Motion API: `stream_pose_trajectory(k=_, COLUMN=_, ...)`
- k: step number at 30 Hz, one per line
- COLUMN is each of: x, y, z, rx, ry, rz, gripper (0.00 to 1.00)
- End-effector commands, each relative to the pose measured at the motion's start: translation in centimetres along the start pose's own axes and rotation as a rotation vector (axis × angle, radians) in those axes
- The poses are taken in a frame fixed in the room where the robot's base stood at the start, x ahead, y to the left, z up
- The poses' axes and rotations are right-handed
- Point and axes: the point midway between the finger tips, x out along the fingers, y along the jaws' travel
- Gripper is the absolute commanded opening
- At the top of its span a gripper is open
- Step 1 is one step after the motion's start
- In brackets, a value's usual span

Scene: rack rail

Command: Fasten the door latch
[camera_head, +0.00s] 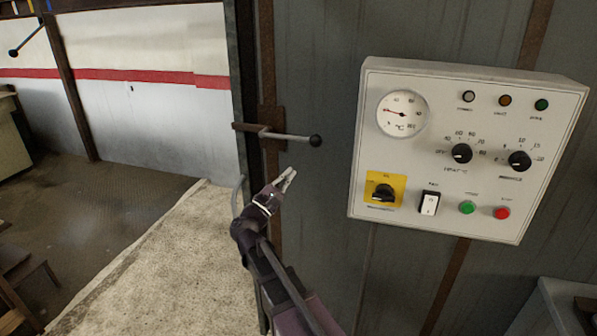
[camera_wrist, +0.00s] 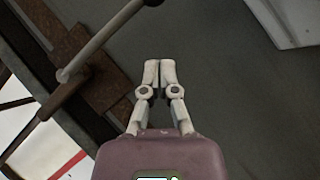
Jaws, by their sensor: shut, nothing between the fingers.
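The door latch (camera_head: 288,136) is a grey metal lever with a black ball knob at its right end. It lies nearly level, tilted slightly down to the right, and pivots on a rusty brown plate by the door edge. A brown bar sticks out left of the pivot, past the edge. In the wrist view the latch lever (camera_wrist: 103,38) runs from the pivot at left up to the knob at the top edge. My gripper (camera_head: 289,174) is shut and empty, just below the lever and apart from it. Its fingertips also show together in the wrist view (camera_wrist: 160,64).
A white control panel (camera_head: 468,225) with a gauge, knobs and buttons is on the grey wall to the right. A grey vertical tube handle (camera_head: 238,197) is left of my gripper. Open floor (camera_head: 120,215) lies beyond the door edge at left.

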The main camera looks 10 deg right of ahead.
Motion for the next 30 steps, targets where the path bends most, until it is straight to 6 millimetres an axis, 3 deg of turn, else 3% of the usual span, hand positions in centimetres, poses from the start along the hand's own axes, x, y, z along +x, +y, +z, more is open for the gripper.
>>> stream_pose_trajectory(k=6, x=-3.5, y=-0.4, z=-0.1, rx=0.001, ry=0.001, rz=0.0, gripper=0.0)
stream_pose_trajectory(k=12, x=-5.0, y=-0.4, z=-0.1, rx=0.0, ry=0.001, rz=-0.001, gripper=0.0)
stream_pose_trajectory(k=30, x=-5.2, y=-0.7, z=0.0, rx=0.004, ry=0.004, rz=-0.013, gripper=0.0)
